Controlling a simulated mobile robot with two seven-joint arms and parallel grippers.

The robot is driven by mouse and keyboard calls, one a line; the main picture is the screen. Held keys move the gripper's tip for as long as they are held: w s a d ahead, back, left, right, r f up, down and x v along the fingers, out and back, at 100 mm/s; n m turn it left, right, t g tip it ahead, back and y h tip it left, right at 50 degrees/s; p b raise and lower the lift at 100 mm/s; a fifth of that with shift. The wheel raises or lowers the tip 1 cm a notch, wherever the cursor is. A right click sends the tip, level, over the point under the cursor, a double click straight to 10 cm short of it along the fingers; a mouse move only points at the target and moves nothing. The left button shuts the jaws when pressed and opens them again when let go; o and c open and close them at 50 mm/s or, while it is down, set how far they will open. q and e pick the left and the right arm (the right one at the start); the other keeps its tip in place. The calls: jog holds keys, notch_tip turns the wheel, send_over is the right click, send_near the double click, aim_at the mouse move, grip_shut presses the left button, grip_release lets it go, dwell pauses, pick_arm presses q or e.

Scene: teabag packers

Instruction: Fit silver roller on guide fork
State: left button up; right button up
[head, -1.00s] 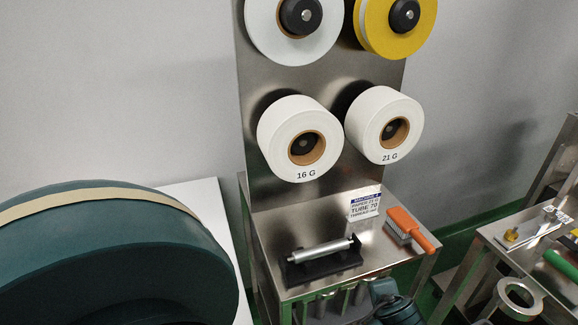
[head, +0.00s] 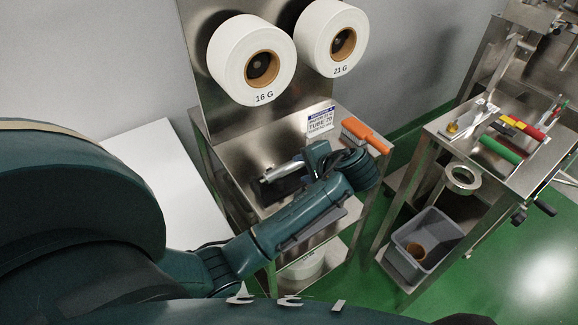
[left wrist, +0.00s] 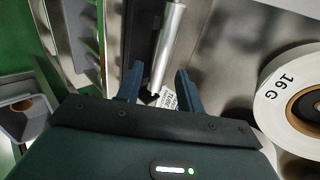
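The silver roller (head: 281,173) lies on a black holder (head: 268,190) on the steel shelf of the machine stand. The roller also shows in the left wrist view (left wrist: 171,38). My left gripper (head: 306,160) reaches over the shelf at the roller's right end and hides part of it. In the left wrist view the fingers of my left gripper (left wrist: 160,86) are apart, with the roller's near end between them and gaps on both sides. I cannot tell a guide fork for certain. My right gripper is not in view.
Paper reels (head: 252,60) jut out above. A second steel table (head: 440,125) with tools is to the right, with a grey bin (head: 428,245) below.

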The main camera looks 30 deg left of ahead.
aim_at(293, 167)
pick_arm(q)
jog(key=shift+p+x, duration=0.4)
jog(key=shift+x, duration=2.35)
jog(key=shift+r, duration=0.1)
jog(key=shift+c, duration=0.5)
grip_shut()
